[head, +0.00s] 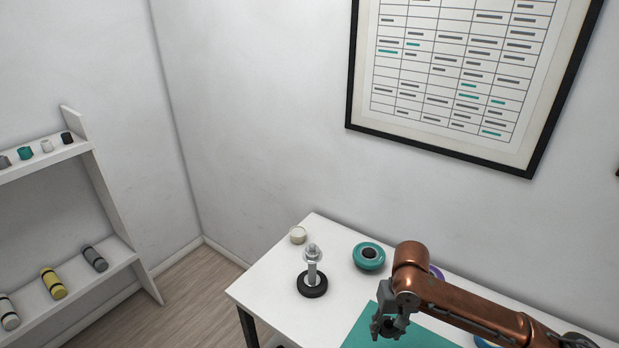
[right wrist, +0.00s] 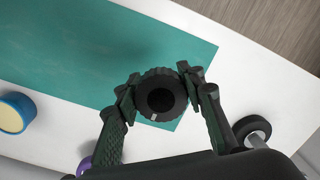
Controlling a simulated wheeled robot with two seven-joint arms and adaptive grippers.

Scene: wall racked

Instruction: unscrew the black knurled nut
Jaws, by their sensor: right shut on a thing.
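The black knurled nut (right wrist: 155,76) is between the fingers of my right gripper (right wrist: 157,93) in the right wrist view. It has a ribbed rim, a dark round centre and a small pale mark. The fingers touch it on two opposite sides. In the head view my right gripper (head: 386,327) points down over the teal mat (head: 365,335), with a dark shape between its fingers. What lies under the nut is hidden, and I cannot tell whether it sits on a thread. My left gripper is not in view.
A silver bolt stand (head: 312,272) with a black round base stands on the white table (head: 262,284), left of the mat. Behind are a cream-topped pot (head: 298,235), a teal ring (head: 369,257) and a partly hidden purple ring (head: 437,272). A shelf (head: 122,258) stands far left.

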